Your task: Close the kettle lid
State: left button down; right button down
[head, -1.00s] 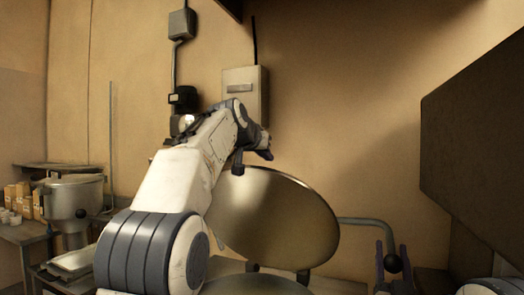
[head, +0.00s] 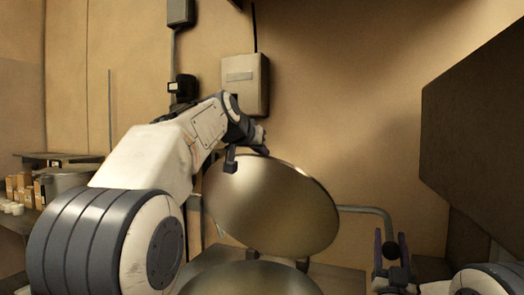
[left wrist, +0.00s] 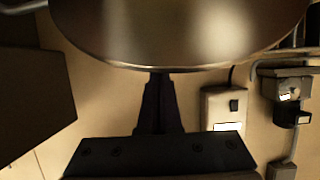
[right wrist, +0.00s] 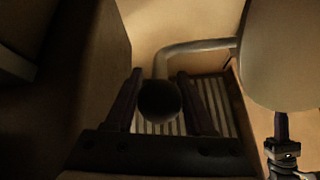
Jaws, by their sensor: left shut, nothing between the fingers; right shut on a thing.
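The kettle lid (head: 272,208) is a large round metal disc, standing open and tilted on dark hinge brackets. Below it, the kettle's rounded metal top (head: 250,280) shows at the bottom edge. My left gripper (head: 264,151) is shut and empty at the lid's upper rim. In the left wrist view its fingertips (left wrist: 158,76) meet the lid's rim (left wrist: 180,50); whether they touch is unclear. My right gripper (head: 391,248) is shut on a black ball knob (right wrist: 158,101) at the end of a bent grey pipe (right wrist: 195,46), right of the lid.
A dark panel (head: 475,150) juts in on the right. A grey box (head: 245,85) is on the wall behind the lid. At left, another pot (head: 65,182) and small boxes (head: 22,187) stand on a table. A slatted grate (right wrist: 215,100) lies below my right gripper.

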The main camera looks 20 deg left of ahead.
aim_at(262, 161)
pick_arm(q)
jog(key=shift+s+f, duration=0.35)
jog(key=shift+s, duration=0.2)
jog(key=shift+s+f, duration=0.3)
jog(key=shift+s, duration=0.2)
jog(key=shift+s+f, duration=0.15)
jog(key=shift+f, duration=0.15)
pick_arm(e)
jog(key=shift+d+r, duration=0.1)
jog(key=shift+r, duration=0.1)
jog(key=shift+c, duration=1.5)
grip_release()
jog(key=shift+f, duration=0.15)
